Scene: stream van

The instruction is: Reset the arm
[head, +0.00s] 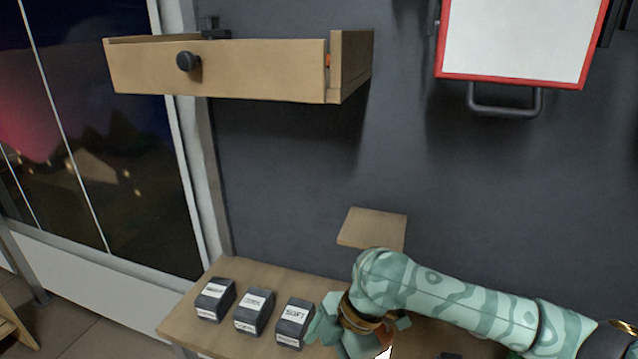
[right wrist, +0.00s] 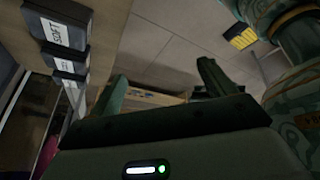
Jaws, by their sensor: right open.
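My right arm (head: 450,295), pale green with a swirl pattern, reaches in from the right over the wooden table in the head view. Its gripper (head: 352,335) hangs low over the table, just right of the dark box labelled SOFT (head: 294,323). In the right wrist view the two fingers of the gripper (right wrist: 162,88) stand well apart, with nothing seen held between them. The SOFT box (right wrist: 57,32) shows there at the upper left. My left gripper is in neither view.
Two more dark labelled boxes (head: 254,311) (head: 215,300) stand on the table (head: 187,318). A small wooden ledge (head: 372,228) is behind my arm. Above, an open wooden drawer (head: 250,72) juts out, and a red-framed white board (head: 520,38) hangs at upper right.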

